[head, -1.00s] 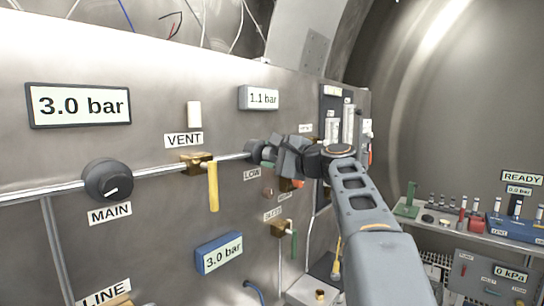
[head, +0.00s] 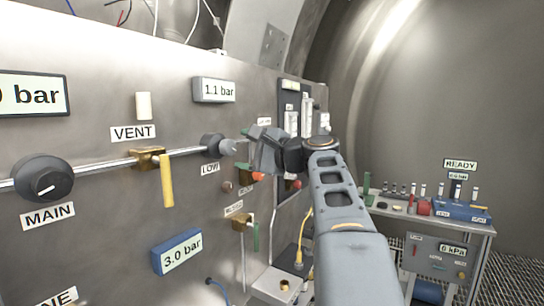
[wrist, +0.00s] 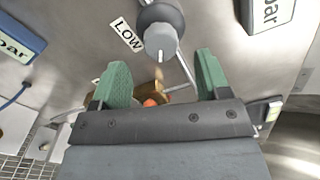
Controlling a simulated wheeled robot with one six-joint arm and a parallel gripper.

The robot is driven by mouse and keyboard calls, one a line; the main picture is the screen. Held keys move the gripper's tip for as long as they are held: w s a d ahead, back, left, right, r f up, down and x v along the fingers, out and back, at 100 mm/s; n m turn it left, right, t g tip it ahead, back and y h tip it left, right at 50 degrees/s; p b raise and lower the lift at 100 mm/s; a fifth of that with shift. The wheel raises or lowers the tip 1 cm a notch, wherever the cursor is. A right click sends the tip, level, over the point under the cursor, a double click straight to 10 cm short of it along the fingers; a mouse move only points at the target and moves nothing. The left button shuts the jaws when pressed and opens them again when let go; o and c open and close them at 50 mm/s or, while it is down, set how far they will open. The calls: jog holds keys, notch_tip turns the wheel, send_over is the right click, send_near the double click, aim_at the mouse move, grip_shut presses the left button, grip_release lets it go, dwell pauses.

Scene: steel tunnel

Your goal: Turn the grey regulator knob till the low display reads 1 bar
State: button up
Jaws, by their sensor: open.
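The grey regulator knob (head: 214,145) sticks out of the steel panel above the LOW label (head: 210,169). It also shows in the wrist view (wrist: 160,38), ahead of my fingers. The low display (head: 214,90) above it reads 1.1 bar. My gripper (head: 243,152) is just right of the knob and apart from it. In the wrist view my gripper (wrist: 162,72) has its two green fingers spread, with no object held between them.
Left on the panel are the black MAIN knob (head: 43,178) and the yellow VENT lever (head: 167,181). A blue-framed display (head: 177,252) below reads 3.0 bar. Small fittings (head: 243,220) sit under my gripper. A bench (head: 440,219) with small items stands at the right.

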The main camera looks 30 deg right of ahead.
jog(key=v, duration=0.8)
jog(key=shift+b, duration=0.4)
jog(key=d+f+n+g+h, duration=0.1)
jog(key=d+f+g+h, duration=0.15)
jog(key=f, duration=0.45)
jog(key=d+f+g+h, duration=0.1)
jog(key=f+g+h, duration=0.15)
jog(key=f, duration=0.55)
jog(key=s+a+f+n+g+h+p, duration=0.15)
jog(key=a+f+n+g+p, duration=0.3)
jog(key=f, duration=0.65)
jog(key=s+a+f+n+g+p, duration=0.1)
jog(key=s+a+f+n, duration=0.1)
jog(key=a, duration=0.3)
jog(key=s+a+f+n+g+p, duration=0.1)
jog(key=s+a+f+n, duration=0.2)
jog(key=a+n, duration=0.2)
jog(key=s+a+f+n+g+h+p, duration=0.1)
jog(key=s+a+f+n, duration=0.1)
jog(key=s+a+n, duration=0.1)
jog(key=shift+a+f+n, duration=0.2)
jog(key=shift+a+n, duration=0.55)
jog(key=shift+a, duration=0.5)
